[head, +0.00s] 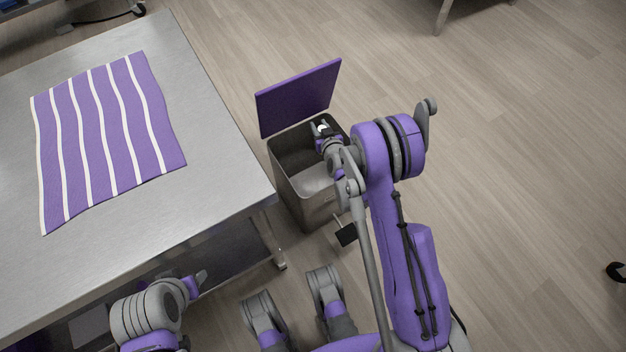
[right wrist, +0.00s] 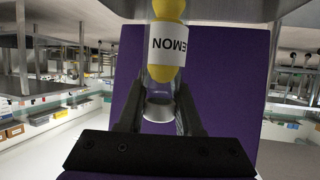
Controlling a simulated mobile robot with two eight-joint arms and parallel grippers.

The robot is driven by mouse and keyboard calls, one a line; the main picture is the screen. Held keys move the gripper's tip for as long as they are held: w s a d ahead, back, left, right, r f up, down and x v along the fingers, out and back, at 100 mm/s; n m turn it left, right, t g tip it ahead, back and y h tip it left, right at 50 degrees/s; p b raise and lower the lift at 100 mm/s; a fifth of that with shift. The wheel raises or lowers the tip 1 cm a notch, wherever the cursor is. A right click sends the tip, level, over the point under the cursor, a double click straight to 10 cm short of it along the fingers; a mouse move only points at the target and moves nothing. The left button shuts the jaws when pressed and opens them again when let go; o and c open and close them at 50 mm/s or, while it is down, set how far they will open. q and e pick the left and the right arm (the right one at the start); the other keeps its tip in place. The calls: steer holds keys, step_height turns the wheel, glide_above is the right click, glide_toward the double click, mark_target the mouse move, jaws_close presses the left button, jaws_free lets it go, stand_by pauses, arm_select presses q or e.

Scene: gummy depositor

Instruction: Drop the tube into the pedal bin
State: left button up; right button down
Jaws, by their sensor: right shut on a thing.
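The pedal bin (head: 302,205) is a grey metal box on the floor beside the table, its purple lid (head: 300,97) standing open. My right gripper (head: 323,131) is over the bin's open mouth, near its back right rim. In the right wrist view it is shut on a clear tube (right wrist: 166,45) with yellow contents and a white label reading LEMON, upside down. The purple lid (right wrist: 225,70) fills the background behind the tube. In the head view only a small whitish bit of the tube shows. My left gripper (head: 198,281) is low beside the table; its jaws are too small to read.
A steel table (head: 215,185) stands at the left, with a purple and white striped mat (head: 105,140) on it. The bin's black pedal (head: 346,235) sticks out at its front. The floor to the right is mostly clear.

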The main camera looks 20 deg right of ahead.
steer(key=c, duration=0.5)
jaws_free()
steer(key=shift+s+r, duration=0.1)
steer(key=v, duration=1)
steer(key=shift+s, duration=0.3)
steer(key=shift+r, duration=0.15)
